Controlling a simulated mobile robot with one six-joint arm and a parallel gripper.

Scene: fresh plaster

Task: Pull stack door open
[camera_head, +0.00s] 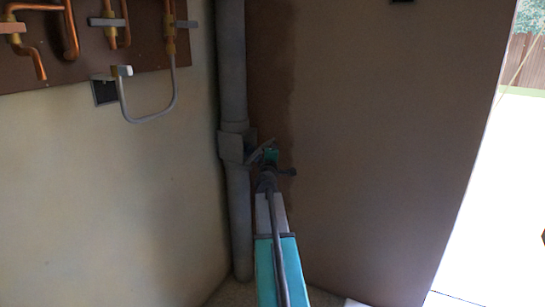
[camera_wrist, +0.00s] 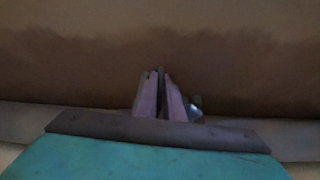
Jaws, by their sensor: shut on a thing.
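A grey vertical stack pipe (camera_head: 232,70) stands in the corner, with a boxy grey fitting (camera_head: 233,147) at mid-height. A thin grey piece (camera_head: 261,150), which looks like the stack door, sticks out at an angle from the right of this fitting. My gripper (camera_head: 270,158) is at that piece, seen from behind, and my wrist hides part of it. In the wrist view my gripper (camera_wrist: 160,74) has its two fingers close together around a thin dark edge. What they grip is too dark to make out fully; it appears to be the door.
Copper pipes (camera_head: 70,30) on a brown board and a white looped pipe (camera_head: 150,118) are on the left wall. A brown plaster wall (camera_head: 385,150) with a damp darker edge stands close behind my gripper. A bright opening (camera_head: 500,190) is at the far right.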

